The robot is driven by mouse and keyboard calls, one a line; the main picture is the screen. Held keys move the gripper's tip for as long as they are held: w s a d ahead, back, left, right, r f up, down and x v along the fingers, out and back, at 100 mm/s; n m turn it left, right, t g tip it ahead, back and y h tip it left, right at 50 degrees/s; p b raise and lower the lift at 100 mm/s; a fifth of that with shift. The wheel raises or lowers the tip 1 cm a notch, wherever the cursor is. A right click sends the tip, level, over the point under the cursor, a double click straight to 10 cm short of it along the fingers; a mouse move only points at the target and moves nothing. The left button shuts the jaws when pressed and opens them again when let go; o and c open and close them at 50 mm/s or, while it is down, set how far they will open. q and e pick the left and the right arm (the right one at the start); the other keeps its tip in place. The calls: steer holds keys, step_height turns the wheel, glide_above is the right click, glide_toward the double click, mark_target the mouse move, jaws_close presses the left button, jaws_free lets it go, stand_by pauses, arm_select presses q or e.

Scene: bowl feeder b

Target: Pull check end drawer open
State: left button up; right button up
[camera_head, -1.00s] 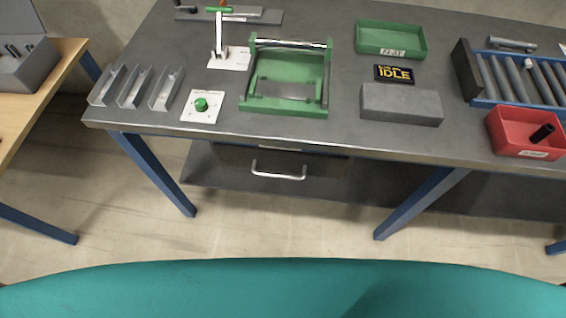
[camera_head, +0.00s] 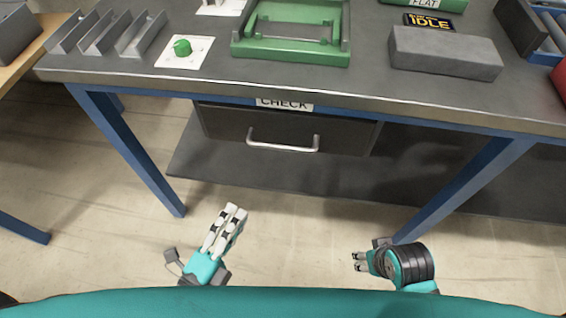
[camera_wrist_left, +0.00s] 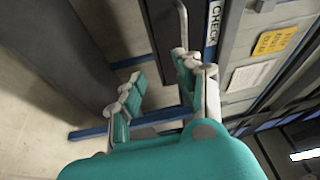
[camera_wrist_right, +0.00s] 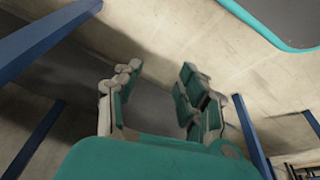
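The check end drawer (camera_head: 345,133) is a dark grey box front under the bench edge, with a CHECK label (camera_head: 285,103) above it; it looks closed. Its silver bar handle (camera_head: 283,147) is free in the head view. The handle also shows in the left wrist view (camera_wrist_left: 182,25), close to the fingertips, beside the CHECK label (camera_wrist_left: 213,22). My left gripper (camera_head: 236,209) is open and empty, below and left of the handle in the head view, apart from it. My right gripper (camera_head: 357,261) is open and empty, low and right, near a bench leg.
The bench top (camera_head: 330,85) holds a green fixture (camera_head: 290,48), a white plate with a green knob (camera_head: 182,48) and a grey block (camera_head: 445,52). Blue bench legs (camera_head: 130,150) stand left and right (camera_head: 465,185) of the drawer. A dark lower shelf (camera_head: 350,190) lies beneath.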

mark_target(283, 146)
arm_select(q)
steer(key=w+d+r, duration=0.2)
steer(key=w+d, duration=0.1)
steer(key=w, duration=0.1)
steer(key=w+d+r+m+h+p, duration=0.1)
steer(key=w+d+r, duration=0.1)
steer(key=w, duration=0.3)
steer(key=w+d+r+m, duration=0.1)
steer(key=w+d+r, duration=0.1)
steer(key=w+d, duration=0.2)
steer(key=shift+w+d+r, duration=0.15)
steer(key=shift+w+r, duration=0.1)
steer(key=shift+w, duration=0.3)
arm_select(e)
steer(key=x, duration=0.4)
steer(key=shift+s+f, duration=0.15)
steer(key=shift+s, duration=0.25)
arm_select(q)
jaws_close()
